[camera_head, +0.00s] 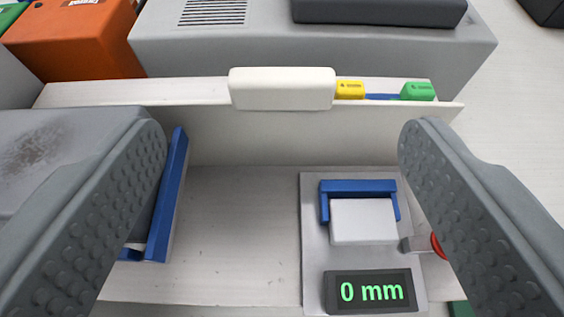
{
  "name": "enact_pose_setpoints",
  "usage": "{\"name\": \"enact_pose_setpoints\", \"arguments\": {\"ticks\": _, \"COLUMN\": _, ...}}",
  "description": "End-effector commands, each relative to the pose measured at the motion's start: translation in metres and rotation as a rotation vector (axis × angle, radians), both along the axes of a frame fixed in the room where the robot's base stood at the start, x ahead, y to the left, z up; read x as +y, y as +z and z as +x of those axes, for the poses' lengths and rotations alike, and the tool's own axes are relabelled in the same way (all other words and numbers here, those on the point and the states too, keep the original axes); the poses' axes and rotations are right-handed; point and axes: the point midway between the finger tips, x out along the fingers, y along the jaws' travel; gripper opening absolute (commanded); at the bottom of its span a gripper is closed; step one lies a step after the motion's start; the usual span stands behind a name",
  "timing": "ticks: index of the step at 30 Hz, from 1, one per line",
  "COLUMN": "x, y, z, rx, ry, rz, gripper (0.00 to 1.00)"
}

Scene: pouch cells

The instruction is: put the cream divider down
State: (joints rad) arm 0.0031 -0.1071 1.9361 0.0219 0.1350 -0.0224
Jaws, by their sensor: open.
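The cream divider (240,137) is an upright panel across the bench, with a thick rounded cream grip (282,88) at the middle of its top edge. Its lower edge appears to meet the bench surface. My gripper (282,128) is open and empty. One grey studded finger is at the left and one at the right, both well apart from the cream grip.
In front of the divider, a grey gauge plate (315,235) carries a blue bracket (357,187), a white block (362,221) and a "0 mm" display (370,291). A blue-edged holder (170,200) stands left. Yellow (349,89) and green (417,91) pieces lie behind. Bare bench (240,235) lies between.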

Motion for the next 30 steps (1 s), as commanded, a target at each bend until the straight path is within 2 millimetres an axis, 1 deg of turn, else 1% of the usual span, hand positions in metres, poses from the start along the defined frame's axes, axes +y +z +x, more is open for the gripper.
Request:
{"name": "enact_pose_setpoints", "arguments": {"ticks": 1, "x": 0.000, "y": 0.003, "z": -0.007, "rx": -0.001, "ry": 0.000, "rz": 0.000, "gripper": 0.76}}
{"name": "enact_pose_setpoints", "arguments": {"ticks": 6, "x": 0.000, "y": 0.010, "z": -0.022, "rx": -0.002, "ry": 0.000, "rz": 0.000, "gripper": 0.76}}
{"name": "enact_pose_setpoints", "arguments": {"ticks": 10, "x": 0.000, "y": 0.011, "z": -0.028, "rx": 0.000, "ry": 0.000, "rz": 0.000, "gripper": 0.76}}
{"name": "enact_pose_setpoints", "arguments": {"ticks": 19, "x": 0.000, "y": 0.012, "z": -0.030, "rx": -0.001, "ry": 0.000, "rz": 0.000, "gripper": 0.76}}
{"name": "enact_pose_setpoints", "arguments": {"ticks": 22, "x": 0.000, "y": 0.017, "z": -0.039, "rx": -0.009, "ry": 0.000, "rz": 0.000, "gripper": 0.76}}
{"name": "enact_pose_setpoints", "arguments": {"ticks": 23, "x": 0.000, "y": 0.020, "z": -0.043, "rx": -0.014, "ry": 0.000, "rz": 0.000, "gripper": 0.76}}
{"name": "enact_pose_setpoints", "arguments": {"ticks": 26, "x": 0.000, "y": 0.030, "z": -0.066, "rx": -0.034, "ry": 0.000, "rz": 0.000, "gripper": 0.76}}
{"name": "enact_pose_setpoints", "arguments": {"ticks": 30, "x": 0.001, "y": 0.047, "z": -0.110, "rx": -0.074, "ry": 0.000, "rz": -0.001, "gripper": 0.76}}
